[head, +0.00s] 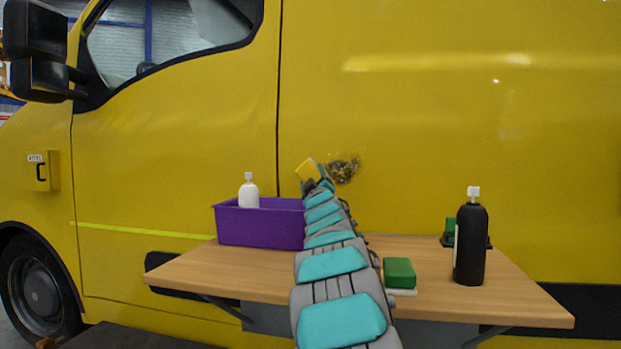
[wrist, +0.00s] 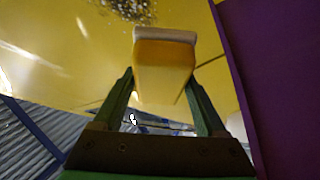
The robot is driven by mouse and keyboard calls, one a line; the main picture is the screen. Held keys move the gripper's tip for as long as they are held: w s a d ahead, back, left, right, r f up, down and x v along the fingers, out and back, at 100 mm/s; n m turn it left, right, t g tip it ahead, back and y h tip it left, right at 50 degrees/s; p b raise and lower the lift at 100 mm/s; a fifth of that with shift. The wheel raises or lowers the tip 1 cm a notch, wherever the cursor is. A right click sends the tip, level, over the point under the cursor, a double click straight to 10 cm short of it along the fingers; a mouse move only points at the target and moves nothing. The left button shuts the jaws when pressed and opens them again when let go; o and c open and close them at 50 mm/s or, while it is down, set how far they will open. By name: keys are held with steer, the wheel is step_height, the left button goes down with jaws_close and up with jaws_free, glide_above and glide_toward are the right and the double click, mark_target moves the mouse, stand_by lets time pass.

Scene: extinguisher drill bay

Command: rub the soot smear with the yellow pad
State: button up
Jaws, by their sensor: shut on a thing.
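The yellow pad (wrist: 163,75) is clamped between the two green fingers of my gripper (wrist: 160,95) in the wrist view, with a pale layer at its far end. In the head view the pad (head: 308,169) is at the tip of my gripper (head: 314,184), raised above the table. The dark, speckled soot smear (head: 344,169) is on the yellow van side, just right of the pad in the head view. It also shows at the top of the wrist view (wrist: 132,9), beyond the pad. The pad looks apart from the smear in the wrist view.
A wooden table (head: 235,276) stands against the van (head: 450,120). On it are a purple bin (head: 262,226) with a white bottle (head: 249,191), a green pad (head: 399,272), a black bottle (head: 470,243) and another green item (head: 450,228) at the back right.

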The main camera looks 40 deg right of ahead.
steer(key=shift+w+d+r, duration=0.15)
steer(key=shift+w+d, duration=0.15)
steer(key=shift+w, duration=0.05)
steer(key=shift+w+d+p, duration=0.55)
steer(key=shift+d+p, duration=0.15)
steer(key=shift+w+d+p, duration=0.9)
steer(key=shift+w+d, duration=0.3)
steer(key=shift+d, duration=0.2)
steer(key=shift+w+d+p, duration=0.7)
steer(key=shift+w+d, duration=0.1)
steer(key=shift+d, duration=0.1)
